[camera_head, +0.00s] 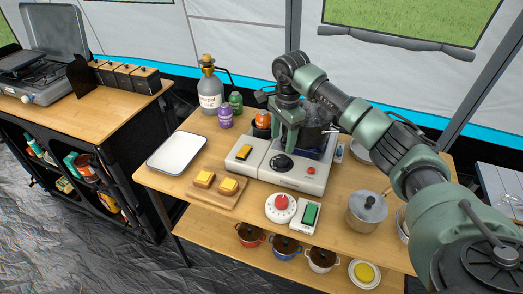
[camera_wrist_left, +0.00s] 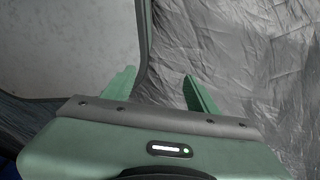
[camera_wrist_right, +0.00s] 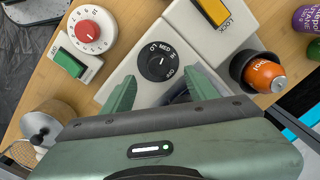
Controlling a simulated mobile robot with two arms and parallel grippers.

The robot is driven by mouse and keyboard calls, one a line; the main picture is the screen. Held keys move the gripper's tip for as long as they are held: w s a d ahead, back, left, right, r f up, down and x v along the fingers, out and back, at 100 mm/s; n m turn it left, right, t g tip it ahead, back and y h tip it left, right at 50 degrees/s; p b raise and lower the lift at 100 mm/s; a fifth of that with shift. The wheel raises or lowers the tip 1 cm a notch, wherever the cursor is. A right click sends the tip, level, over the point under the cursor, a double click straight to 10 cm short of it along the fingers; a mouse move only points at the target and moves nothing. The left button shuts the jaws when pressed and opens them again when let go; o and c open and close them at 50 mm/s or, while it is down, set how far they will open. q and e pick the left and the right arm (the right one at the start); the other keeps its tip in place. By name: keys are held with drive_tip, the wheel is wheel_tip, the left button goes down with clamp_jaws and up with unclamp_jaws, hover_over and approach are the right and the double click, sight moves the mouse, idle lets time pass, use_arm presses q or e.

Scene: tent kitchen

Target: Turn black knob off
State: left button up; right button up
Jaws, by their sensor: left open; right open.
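The black knob (camera_head: 282,163) sits on the front of a white appliance (camera_head: 308,178) on the wooden table. My right gripper (camera_head: 286,147) reaches down from the right, just behind and above the knob. In the right wrist view my right gripper (camera_wrist_right: 160,88) is open, and the knob lies beyond and between its fingertips; contact cannot be seen. My left gripper (camera_wrist_left: 158,82) is open and empty, over the grey floor sheet and away from the table.
A yellow rocker switch (camera_head: 244,152) with a LOCK label is left of the knob. A red dial timer (camera_head: 281,207) and green switch (camera_head: 310,215) stand in front. An orange can (camera_head: 263,120) is behind, and a pot (camera_head: 367,211) is at right.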

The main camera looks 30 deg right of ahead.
sight(282, 158)
drive_tip(key=shift+f, duration=0.2)
drive_tip(key=shift+s+f, duration=0.1)
drive_tip(key=shift+f, duration=0.25)
drive_tip(key=f, duration=0.1)
drive_tip(key=f+p, duration=0.1)
drive_tip(key=shift+s+d+f, duration=0.15)
drive_tip(key=shift+s+f, duration=0.05)
drive_tip(key=shift+f, duration=0.1)
drive_tip(key=f, duration=0.3)
drive_tip(key=shift+w+f+p, duration=0.15)
drive_tip(key=shift+w+p, duration=0.15)
drive_tip(key=shift+p, duration=0.1)
use_arm(q)
drive_tip(key=shift+s+d+r, duration=0.15)
drive_tip(key=shift+d+r, duration=0.1)
drive_tip(key=shift+r, duration=0.25)
drive_tip(key=shift+s+d+r, duration=0.15)
drive_tip(key=shift+d+r, duration=0.05)
drive_tip(key=shift+r, duration=0.25)
use_arm(e)
drive_tip(key=shift+f, duration=0.25)
use_arm(q)
drive_tip(key=shift+a, duration=0.1)
use_arm(e)
clamp_jaws()
